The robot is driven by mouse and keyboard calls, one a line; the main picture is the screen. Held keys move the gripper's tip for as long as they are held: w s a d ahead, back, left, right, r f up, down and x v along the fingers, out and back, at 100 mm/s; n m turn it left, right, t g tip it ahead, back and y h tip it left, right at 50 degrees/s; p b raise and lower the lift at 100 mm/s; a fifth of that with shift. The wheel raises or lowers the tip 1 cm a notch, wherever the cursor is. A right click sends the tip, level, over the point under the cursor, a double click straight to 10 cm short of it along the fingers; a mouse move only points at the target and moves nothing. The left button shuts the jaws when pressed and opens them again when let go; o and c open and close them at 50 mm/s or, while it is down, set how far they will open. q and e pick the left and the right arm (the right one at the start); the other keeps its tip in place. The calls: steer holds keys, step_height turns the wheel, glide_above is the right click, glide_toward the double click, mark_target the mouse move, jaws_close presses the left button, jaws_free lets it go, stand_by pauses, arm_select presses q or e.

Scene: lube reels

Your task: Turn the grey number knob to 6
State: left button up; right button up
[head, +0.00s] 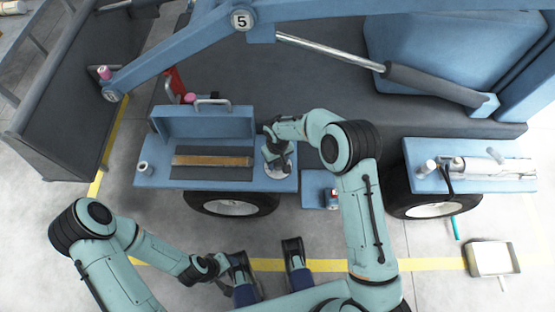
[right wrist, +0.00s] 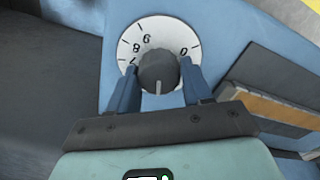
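The grey number knob (right wrist: 158,70) sits on a round white dial (right wrist: 188,40) with black digits. A light pointer line on the knob faces the bottom of the right wrist view, towards my gripper's body. A 0 shows at the dial's right, with other digits at its upper left; the lower part is hidden. My right gripper (right wrist: 160,84) has one blue finger against each side of the knob. In the head view my right gripper (head: 276,163) reaches down over the dial (head: 276,172). My left gripper (head: 215,268) is low and away from the dial; its fingers are unclear.
The dial is on a blue deck (head: 150,172) above a wheel (head: 232,207). An open blue toolbox (head: 205,122) stands left of the dial. A second deck (head: 425,182) at right holds a clear cylinder. A white tray (head: 490,259) lies on the floor.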

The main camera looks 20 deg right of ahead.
arm_select(q)
steer(key=shift+f, duration=0.1)
arm_select(e)
steer(key=shift+w+m, duration=0.1)
steer(key=shift+m, duration=0.3)
stand_by(0.6)
steer(key=shift+m, duration=1)
steer(key=m, duration=0.2)
steer(key=shift+d+r+m, duration=0.1)
steer(key=shift+m, duration=0.2)
steer(key=m, duration=0.2)
steer(key=shift+m, duration=0.3)
arm_select(q)
steer(key=shift+s+d+r, duration=0.2)
steer(key=shift+s+r, duration=0.2)
arm_select(e)
steer(key=shift+d+m, duration=0.15)
steer(key=shift+m, duration=1.75)
arm_select(q)
steer(key=shift+p, duration=0.3)
arm_select(e)
steer(key=o, duration=1)
